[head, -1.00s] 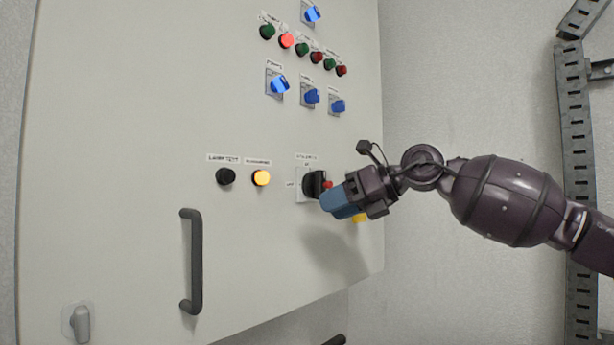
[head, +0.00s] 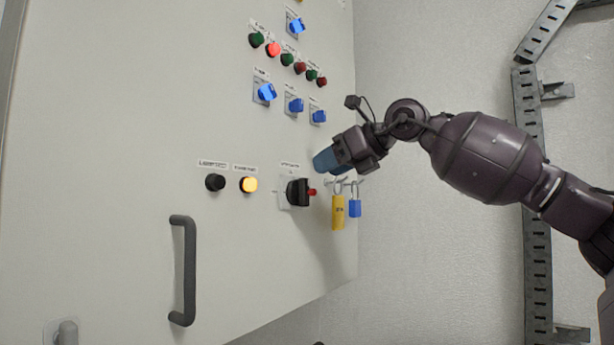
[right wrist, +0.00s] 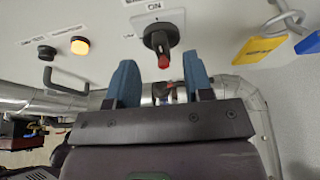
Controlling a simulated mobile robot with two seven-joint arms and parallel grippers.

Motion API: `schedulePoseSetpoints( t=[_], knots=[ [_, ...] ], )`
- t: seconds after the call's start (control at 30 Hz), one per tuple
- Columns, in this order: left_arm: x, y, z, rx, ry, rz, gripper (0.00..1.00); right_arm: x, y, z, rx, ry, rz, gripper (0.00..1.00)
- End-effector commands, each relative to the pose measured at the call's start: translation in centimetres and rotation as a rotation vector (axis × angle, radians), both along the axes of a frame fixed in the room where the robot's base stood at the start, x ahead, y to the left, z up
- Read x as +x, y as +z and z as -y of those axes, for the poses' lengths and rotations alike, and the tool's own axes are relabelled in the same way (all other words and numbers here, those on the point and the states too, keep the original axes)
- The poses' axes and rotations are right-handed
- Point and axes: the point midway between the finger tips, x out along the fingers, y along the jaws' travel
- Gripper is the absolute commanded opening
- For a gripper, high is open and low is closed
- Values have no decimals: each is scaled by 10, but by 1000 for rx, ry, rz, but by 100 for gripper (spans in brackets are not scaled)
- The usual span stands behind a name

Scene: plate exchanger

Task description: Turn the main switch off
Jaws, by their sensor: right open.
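The main switch (head: 297,192) is a black rotary knob with a red tip on a pale plate, low on the cabinet door. In the head view its red tip points right. In the right wrist view the knob (right wrist: 160,42) sits just beyond the fingers, below a plate marked "ON", with its red end toward me. My right gripper (head: 324,160) is above and right of the switch in the head view, apart from it. Its two blue fingers (right wrist: 161,82) are spread with nothing held between them. My left gripper is not in view.
A yellow padlock (head: 338,212) and a blue padlock (head: 355,207) hang right of the switch, close to my gripper. A black button (head: 215,182) and a lit amber lamp (head: 249,185) are left of it. A dark door handle (head: 187,270) sticks out lower left.

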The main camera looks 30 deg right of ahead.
Motion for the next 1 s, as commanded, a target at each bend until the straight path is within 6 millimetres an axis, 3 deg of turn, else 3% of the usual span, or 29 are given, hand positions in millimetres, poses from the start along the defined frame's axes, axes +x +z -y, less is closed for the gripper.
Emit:
schedulePoseSetpoints(
  t=[0.3, 0.77, 0.8, 1.0],
  knots=[
    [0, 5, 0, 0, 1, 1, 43, 39, -17, -17, 1, 2, 0, 47],
    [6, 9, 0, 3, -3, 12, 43, 50, -23, -21, 0, 1, 0, 47],
    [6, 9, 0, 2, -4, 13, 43, 50, -23, -21, 0, 1, 0, 45],
    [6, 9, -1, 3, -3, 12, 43, 50, -23, -21, 0, 1, 0, 15]
  ],
)
